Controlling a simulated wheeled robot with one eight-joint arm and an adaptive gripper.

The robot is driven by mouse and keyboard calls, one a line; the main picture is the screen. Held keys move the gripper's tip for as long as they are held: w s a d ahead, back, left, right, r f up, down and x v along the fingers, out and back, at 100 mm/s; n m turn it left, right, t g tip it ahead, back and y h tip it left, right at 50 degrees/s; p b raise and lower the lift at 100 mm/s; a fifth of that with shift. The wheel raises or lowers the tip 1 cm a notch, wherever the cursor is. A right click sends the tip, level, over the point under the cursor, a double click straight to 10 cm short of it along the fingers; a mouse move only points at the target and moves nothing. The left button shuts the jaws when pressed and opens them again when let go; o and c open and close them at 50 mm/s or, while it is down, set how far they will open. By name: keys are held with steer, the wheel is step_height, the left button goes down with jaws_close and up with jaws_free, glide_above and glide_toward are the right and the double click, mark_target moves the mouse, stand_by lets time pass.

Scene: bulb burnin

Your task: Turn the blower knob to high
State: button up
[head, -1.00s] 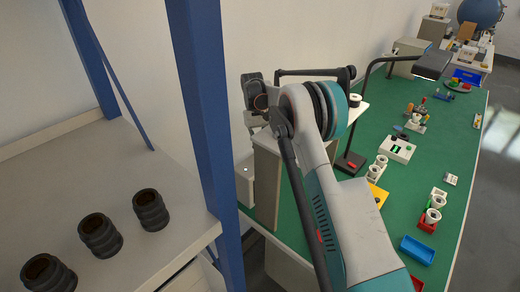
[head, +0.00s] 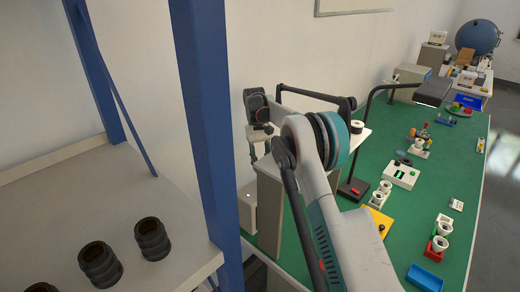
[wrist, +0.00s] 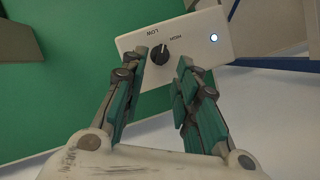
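The blower knob (wrist: 160,54) is a small round black dial on a white box (wrist: 190,52) with LOW and HIGH printed beside it. A pale mark on the knob points toward the printed side, but its exact setting is hard to read. A small lit lamp (wrist: 213,37) is at the box's right end. My gripper (wrist: 168,60) is open, its fingers pointing toward the box. In the wrist view the knob appears between the fingertips, closer to the left one; contact is not clear. In the head view my gripper (head: 256,157) hangs above the box (head: 247,212).
A blue post (head: 205,140) and a shelf (head: 170,190) with black ribbed cups stand left of my arm. A raised grey stand (head: 268,195) is close to the box's right. The green bench (head: 440,180) beyond holds a lamp, trays and small parts.

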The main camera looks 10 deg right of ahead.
steer(key=v, duration=0.8)
steer(key=shift+a+f, duration=0.1)
steer(key=shift+a, duration=0.1)
jaws_close()
steer(key=m+t+h+p, duration=0.1)
steer(key=m+t+h, duration=0.35)
steer(key=m, duration=1.35)
glide_toward(253, 185)
steer(key=f+b, duration=0.1)
steer(key=f, duration=0.1)
steer(key=f+b, duration=0.1)
steer(key=f, duration=0.2)
steer(key=shift+s+a+f, duration=0.1)
steer(key=shift+s+f, duration=0.1)
steer(key=shift+s, duration=0.05)
steer(key=d, duration=0.3)
steer(key=shift+d, duration=0.15)
steer(key=shift+w+d+b, duration=0.15)
steer(key=shift+d+b, duration=0.15)
steer(key=shift+d, duration=0.1)
